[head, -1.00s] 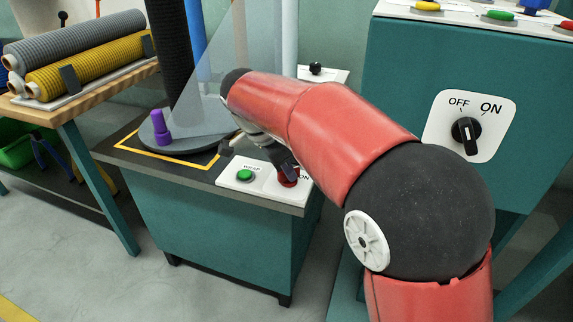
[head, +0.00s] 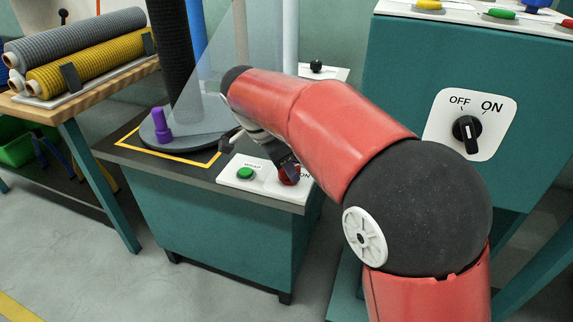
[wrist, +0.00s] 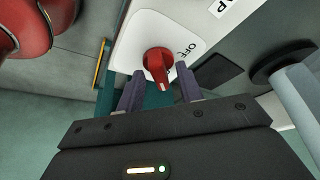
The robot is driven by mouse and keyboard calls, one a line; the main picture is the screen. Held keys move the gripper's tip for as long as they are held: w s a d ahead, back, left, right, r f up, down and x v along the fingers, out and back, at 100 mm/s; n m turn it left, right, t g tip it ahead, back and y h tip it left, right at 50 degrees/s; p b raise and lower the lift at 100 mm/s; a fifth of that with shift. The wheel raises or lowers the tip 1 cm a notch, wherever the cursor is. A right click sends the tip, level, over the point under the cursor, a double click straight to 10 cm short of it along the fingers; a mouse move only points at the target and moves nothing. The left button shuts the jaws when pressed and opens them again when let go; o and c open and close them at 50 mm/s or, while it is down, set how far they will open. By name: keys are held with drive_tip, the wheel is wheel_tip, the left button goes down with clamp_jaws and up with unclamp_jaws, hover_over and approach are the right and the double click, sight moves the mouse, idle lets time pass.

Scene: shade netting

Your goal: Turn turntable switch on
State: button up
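The turntable switch is a red knob (head: 288,176) on a white plate at the front right of the turntable cabinet top (head: 220,180). In the wrist view the red knob (wrist: 158,62) lies just beyond and between my fingertips. An OFF label (wrist: 187,50) is right of the knob; ON is not visible there. My gripper (wrist: 160,82) is open, with visible gaps either side of the knob's ridge.
A green WRAP button (head: 246,173) sits left of the switch. The round turntable (head: 180,138) with a purple piece (head: 161,125) is behind. Another cabinet at right carries a black OFF/ON knob (head: 467,132). Netting rolls (head: 85,60) lie on a bench at left.

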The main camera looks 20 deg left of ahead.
drive_tip(key=p+v, duration=0.1)
drive_tip(key=v, duration=0.6)
drive_tip(key=shift+r, duration=0.35)
drive_tip(key=shift+s+a, duration=0.1)
drive_tip(key=shift+a, duration=0.05)
